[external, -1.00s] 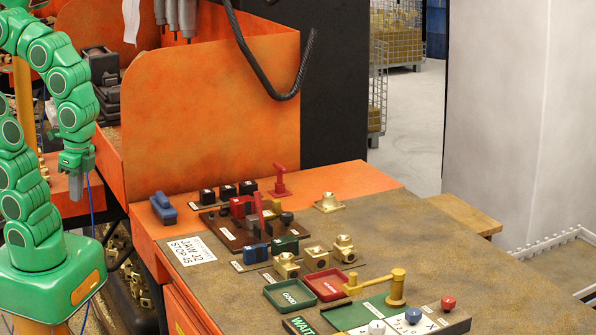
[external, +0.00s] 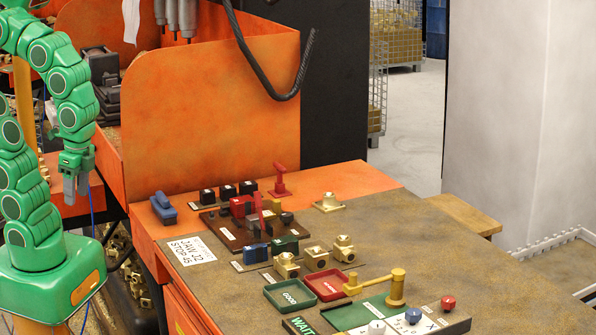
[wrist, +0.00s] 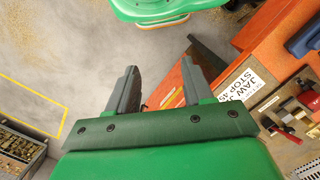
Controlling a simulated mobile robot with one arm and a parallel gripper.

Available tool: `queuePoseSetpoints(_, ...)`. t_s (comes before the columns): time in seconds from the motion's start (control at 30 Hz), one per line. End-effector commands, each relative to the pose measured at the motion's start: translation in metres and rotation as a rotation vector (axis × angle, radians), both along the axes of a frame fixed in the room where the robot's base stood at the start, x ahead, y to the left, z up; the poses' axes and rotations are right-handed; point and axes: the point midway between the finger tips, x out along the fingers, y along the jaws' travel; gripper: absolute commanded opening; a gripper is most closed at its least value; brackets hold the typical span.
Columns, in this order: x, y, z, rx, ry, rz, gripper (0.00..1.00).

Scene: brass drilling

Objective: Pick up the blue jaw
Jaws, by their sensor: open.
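A blue jaw (external: 256,253), a small block, lies on the bench beside a green jaw (external: 285,244), in front of the brown fixture plate. My gripper (external: 76,190) hangs fingers down, left of the bench and well apart from the blue jaw. Its two grey fingers are spread and empty, and also show in the wrist view (wrist: 160,72), with floor between them.
A blue tool-like object (external: 163,208) lies at the bench's left edge. The brown plate (external: 224,233) bears a red jaw (external: 240,206) and a red lever. A tall orange guard (external: 212,110) stands behind. Green (external: 290,297) and red trays (external: 325,285) and brass parts (external: 287,265) crowd the front.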

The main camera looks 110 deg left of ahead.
Motion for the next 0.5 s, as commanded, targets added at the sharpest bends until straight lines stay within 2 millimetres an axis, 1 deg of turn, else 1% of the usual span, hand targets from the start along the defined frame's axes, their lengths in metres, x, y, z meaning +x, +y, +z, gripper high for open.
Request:
queuePoseSetpoints(0.17, 0.000, 0.000, 0.000, 0.000, 0.000, 0.001, 0.51)
queuePoseSetpoints(0.27, 0.005, 0.001, 0.000, 0.001, 0.000, 0.010, 0.51)
queuePoseSetpoints(0.37, 0.018, 0.003, 0.001, 0.003, -0.002, 0.035, 0.51)
queuePoseSetpoints(0.5, 0.050, 0.010, 0.003, 0.008, -0.014, 0.092, 0.51)
